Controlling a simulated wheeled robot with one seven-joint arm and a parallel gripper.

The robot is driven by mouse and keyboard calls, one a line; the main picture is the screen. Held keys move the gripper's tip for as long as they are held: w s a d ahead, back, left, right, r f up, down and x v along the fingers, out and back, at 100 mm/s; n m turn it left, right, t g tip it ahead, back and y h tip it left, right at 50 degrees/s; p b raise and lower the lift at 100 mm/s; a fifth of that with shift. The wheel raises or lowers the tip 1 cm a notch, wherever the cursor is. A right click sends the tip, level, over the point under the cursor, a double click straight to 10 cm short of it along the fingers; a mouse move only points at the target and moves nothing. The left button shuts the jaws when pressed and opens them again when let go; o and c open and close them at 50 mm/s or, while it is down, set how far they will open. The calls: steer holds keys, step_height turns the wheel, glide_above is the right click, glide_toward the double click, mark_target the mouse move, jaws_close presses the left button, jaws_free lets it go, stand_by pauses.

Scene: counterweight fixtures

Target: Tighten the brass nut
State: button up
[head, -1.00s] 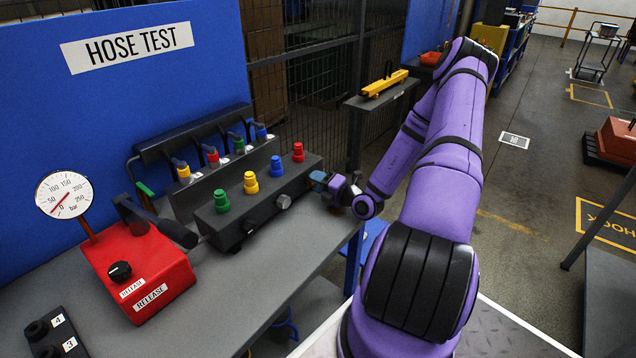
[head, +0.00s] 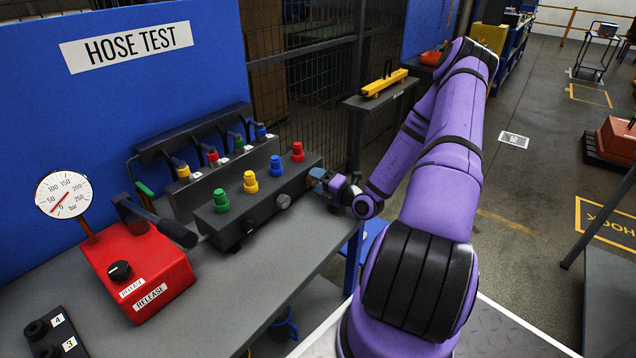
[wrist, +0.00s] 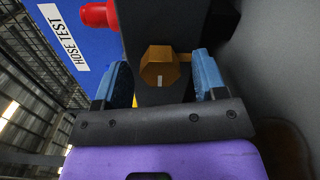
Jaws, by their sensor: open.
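The brass nut (wrist: 160,67) is a hexagonal head with a short pale mark on its face. In the wrist view it sits on the end of a dark block (wrist: 148,25), between the blue fingers of my gripper (wrist: 161,80). The gripper is open, with a visible gap on each side of the nut. In the head view my gripper (head: 318,178) is at the right end of the dark manifold block (head: 232,222); the nut cannot be made out clearly there.
Green, yellow, blue and red caps stand on the block, with the red cap (head: 298,152) nearest my gripper. A grey bench (head: 200,300) carries a red pump box (head: 140,270) with a gauge (head: 63,195). A shelf with a yellow bar (head: 384,84) stands behind my arm.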

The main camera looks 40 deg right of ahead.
steer(key=s, duration=0.3)
steer(key=s+d, duration=0.1)
steer(key=s, duration=0.6)
steer(key=shift+s+d, duration=0.25)
steer(key=shift+s, duration=0.1)
steer(key=a+r+n+g+y, duration=0.9)
steer(key=a+r+n+g, duration=0.6)
steer(key=a+r+n, duration=0.95)
steer(key=s+a+r+n+t+h, duration=0.2)
steer(key=s+r+n+h, duration=0.9)
steer(key=n, duration=1.4)
steer(key=s+a+r, duration=0.1)
steer(key=s+r, duration=0.2)
steer(key=shift+s+a+r+t+h, duration=0.2)
steer(key=shift+a+r+t+h, duration=0.05)
steer(key=shift+r+t+h, duration=0.05)
